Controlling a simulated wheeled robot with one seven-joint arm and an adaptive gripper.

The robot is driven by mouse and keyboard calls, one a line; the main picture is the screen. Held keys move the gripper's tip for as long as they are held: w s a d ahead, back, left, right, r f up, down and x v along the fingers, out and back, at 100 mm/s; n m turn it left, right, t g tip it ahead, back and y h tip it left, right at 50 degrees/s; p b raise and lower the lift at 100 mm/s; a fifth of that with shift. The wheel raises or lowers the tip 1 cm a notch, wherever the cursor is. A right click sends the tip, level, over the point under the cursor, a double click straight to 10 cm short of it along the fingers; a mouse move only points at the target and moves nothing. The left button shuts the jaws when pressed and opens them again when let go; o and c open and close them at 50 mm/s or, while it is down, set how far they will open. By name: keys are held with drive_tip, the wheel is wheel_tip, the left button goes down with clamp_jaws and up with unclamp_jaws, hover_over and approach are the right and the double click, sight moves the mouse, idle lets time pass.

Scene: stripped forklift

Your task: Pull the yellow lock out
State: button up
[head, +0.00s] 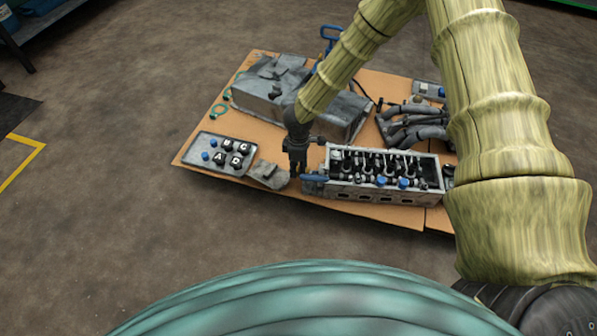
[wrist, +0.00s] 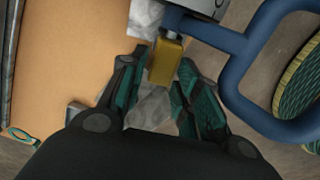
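The yellow lock (wrist: 165,61) is a small block below a blue bar at the top middle of the wrist view. My gripper (wrist: 159,72) has teal-padded fingers, spread open, one on each side of the lock. A gap shows between the left finger and the lock; the right finger is close to it, and I cannot tell if they touch. The blue handle (wrist: 240,50) is a looped frame just right of the lock.
The grey engine block (head: 385,178) with several valves stands right of my gripper on a tan board (head: 225,125). A large grey housing (head: 335,112) is behind. Bare floor (head: 120,200) is in front and left.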

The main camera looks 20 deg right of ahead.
drive_tip(key=shift+f, duration=0.7)
drive_tip(key=shift+c, duration=0.2)
clamp_jaws()
